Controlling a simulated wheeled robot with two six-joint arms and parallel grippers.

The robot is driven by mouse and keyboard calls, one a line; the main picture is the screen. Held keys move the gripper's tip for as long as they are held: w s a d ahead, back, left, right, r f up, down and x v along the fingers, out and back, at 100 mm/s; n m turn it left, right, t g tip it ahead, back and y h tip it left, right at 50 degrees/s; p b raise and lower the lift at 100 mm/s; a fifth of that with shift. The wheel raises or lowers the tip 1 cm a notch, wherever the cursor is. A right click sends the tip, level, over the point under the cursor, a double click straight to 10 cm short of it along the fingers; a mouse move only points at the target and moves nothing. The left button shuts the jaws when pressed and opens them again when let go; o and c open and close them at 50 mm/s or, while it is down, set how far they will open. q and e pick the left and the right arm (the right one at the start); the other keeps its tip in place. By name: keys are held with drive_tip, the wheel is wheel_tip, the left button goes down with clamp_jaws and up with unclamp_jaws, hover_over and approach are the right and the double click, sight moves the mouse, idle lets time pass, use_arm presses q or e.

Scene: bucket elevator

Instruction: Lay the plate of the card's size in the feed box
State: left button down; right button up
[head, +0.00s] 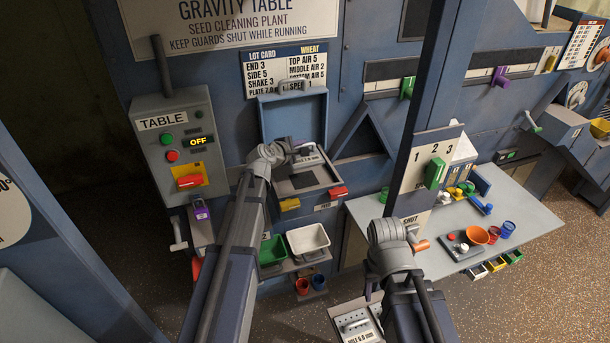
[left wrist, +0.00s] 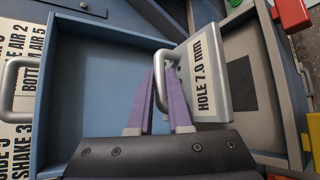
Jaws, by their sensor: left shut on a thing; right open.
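The lot card (head: 285,70) hangs on the machine's front; its plate line looks like 7.0. The feed box (head: 305,182) stands under its raised blue lid (head: 293,115). My left gripper (left wrist: 154,68) is shut on the handle of a pale plate (left wrist: 207,85) marked HOLE 7.0 mm. The plate is over the lid side of the feed box, and I cannot tell whether it touches it. The box's grey inside with a dark square (left wrist: 242,82) shows beside the plate in the left wrist view. My right gripper (head: 413,238) is open and empty, far lower right.
A rack with a plate marked HOLE 6.0 mm (head: 356,325) is at the bottom. Red (head: 338,192) and yellow (head: 290,204) handles sit at the box's front. A blue post (head: 425,80) stands between box and side table (head: 470,225). Green (head: 271,250) and white (head: 308,240) bins are below.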

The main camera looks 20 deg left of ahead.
sight(302, 161)
use_arm(q)
wheel_tip(302, 161, down, 6)
drive_tip(key=b, duration=0.5)
drive_tip(key=shift+b, duration=0.3)
wheel_tip(302, 161, down, 4)
drive_tip(key=b, duration=0.4)
drive_tip(key=shift+r, duration=0.1)
drive_tip(key=c, duration=0.8)
unclamp_jaws()
drive_tip(key=shift+c, duration=0.2)
